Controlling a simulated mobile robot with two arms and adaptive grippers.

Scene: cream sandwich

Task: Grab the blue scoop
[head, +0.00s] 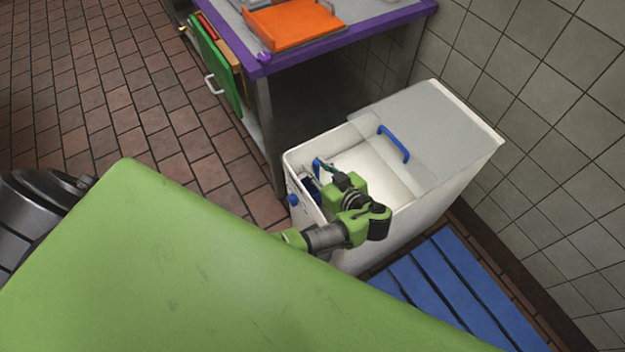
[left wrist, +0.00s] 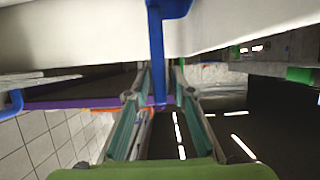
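The blue scoop (head: 312,188) is in the open end of a white bin (head: 292,170), at its left wall. In the head view my gripper partly hides it. In the left wrist view its blue handle (left wrist: 156,45) runs down from the top edge, between my fingers. My left gripper (head: 323,167) reaches over the bin's opening. In the left wrist view my left gripper (left wrist: 161,72) has its fingers apart, one on each side of the handle, with a small gap showing at the tips. My right gripper is not in view.
The bin's grey lid (head: 435,120) with a blue handle (head: 393,143) covers its right part. A purple-edged table (head: 345,38) with an orange tray (head: 295,24) stands behind. A blue slatted pallet (head: 450,285) lies in front, and a tiled wall is at right.

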